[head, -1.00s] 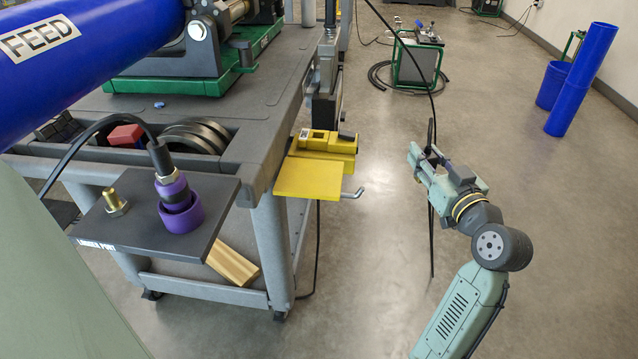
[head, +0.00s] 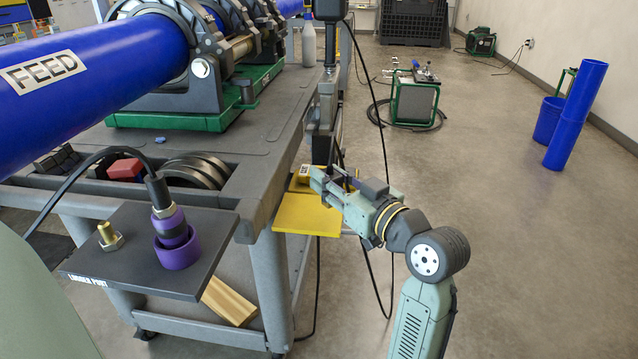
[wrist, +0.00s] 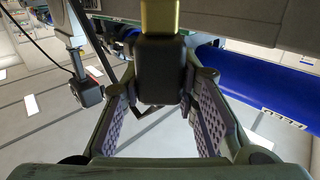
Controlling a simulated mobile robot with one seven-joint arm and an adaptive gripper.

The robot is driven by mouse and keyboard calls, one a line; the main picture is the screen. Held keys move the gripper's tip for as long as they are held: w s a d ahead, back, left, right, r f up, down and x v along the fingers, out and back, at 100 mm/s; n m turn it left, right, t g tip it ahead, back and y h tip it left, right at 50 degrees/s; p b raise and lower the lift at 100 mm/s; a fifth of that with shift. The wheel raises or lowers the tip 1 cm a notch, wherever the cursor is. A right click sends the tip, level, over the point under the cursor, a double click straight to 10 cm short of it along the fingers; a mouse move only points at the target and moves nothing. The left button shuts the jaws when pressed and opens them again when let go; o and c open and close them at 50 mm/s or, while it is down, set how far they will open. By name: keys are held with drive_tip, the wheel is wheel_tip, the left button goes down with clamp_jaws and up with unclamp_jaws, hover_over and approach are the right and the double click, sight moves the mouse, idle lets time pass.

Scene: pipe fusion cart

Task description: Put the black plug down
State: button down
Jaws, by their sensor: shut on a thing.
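The black plug (wrist: 162,68) sits between my fingers in the wrist view, a dark block with a brass-yellow part above it in the picture. My gripper (head: 334,183) is shut on it; the wrist view also shows my gripper (wrist: 160,90) with a finger on either side. In the head view my gripper is at the yellow shelf (head: 300,216) on the cart's right side, over or beside the yellow block (head: 303,178). The plug is hard to make out there, and I cannot tell if it touches the shelf.
The grey cart (head: 215,147) carries blue pipe (head: 110,62) and the fusion machine. A dark plate (head: 130,265) holds a purple connector (head: 176,245) and a brass fitting. A grey post (head: 326,100) rises close behind my gripper. A black cable hangs nearby.

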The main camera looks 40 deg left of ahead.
drive_tip(key=a+f, duration=0.1)
drive_tip(key=a, duration=0.1)
drive_tip(key=w+a+f, duration=0.1)
drive_tip(key=f, duration=0.1)
drive_tip(key=shift+w+a+f, duration=0.1)
drive_tip(key=shift+a, duration=0.3)
drive_tip(key=shift+f, duration=0.35)
drive_tip(key=shift+f, duration=0.1)
drive_tip(key=shift+f, duration=0.15)
drive_tip(key=c, duration=1.3)
unclamp_jaws()
